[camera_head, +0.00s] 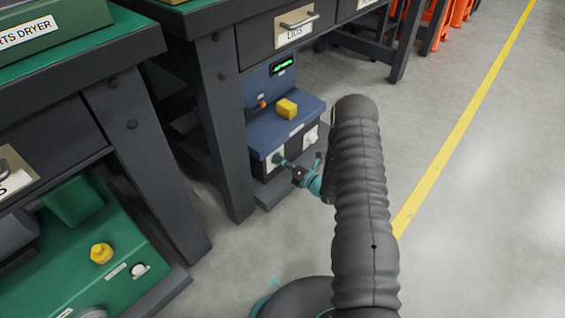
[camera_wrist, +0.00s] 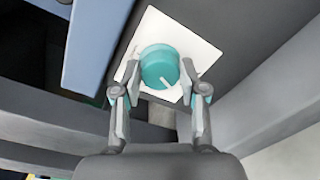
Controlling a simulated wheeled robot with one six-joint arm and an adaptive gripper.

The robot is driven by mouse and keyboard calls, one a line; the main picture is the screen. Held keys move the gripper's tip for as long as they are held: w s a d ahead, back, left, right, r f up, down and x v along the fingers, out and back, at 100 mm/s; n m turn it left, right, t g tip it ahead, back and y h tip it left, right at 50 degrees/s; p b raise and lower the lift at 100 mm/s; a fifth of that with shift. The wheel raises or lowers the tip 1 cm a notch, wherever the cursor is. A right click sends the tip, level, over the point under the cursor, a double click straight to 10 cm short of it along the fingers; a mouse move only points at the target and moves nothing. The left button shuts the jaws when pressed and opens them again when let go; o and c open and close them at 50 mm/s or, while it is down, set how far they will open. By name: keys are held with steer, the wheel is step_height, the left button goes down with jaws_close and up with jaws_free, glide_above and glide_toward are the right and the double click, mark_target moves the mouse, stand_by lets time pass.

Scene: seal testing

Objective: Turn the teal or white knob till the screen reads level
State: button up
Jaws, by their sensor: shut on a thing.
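The teal knob (camera_wrist: 160,68) sits on a white square plate (camera_wrist: 208,47) on the dark front of the blue tester (camera_head: 262,138). In the wrist view my gripper (camera_wrist: 158,75) has one finger on each side of the knob and is shut on it. A white pointer line shows on the knob, toward its lower edge. In the head view my gripper (camera_head: 290,168) reaches the lower front of the tester from the right. The white knob (camera_head: 311,136) is to the right of it. The small screen (camera_head: 283,66) shows green characters too small to read.
A yellow block (camera_head: 287,108) rests on the tester's top, near a small orange part (camera_head: 262,103). A dark table leg (camera_head: 216,120) stands just left of the tester. A green machine (camera_head: 110,265) is at lower left. Grey floor (camera_head: 470,190) lies open to the right.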

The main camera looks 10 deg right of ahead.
steer(key=shift+m, duration=1)
steer(key=o, duration=1.1)
steer(key=shift+o, duration=0.2)
steer(key=shift+d, duration=0.1)
steer(key=v, duration=1.1)
steer(key=shift+s+d, duration=0.25)
steer(key=shift+s, duration=0.1)
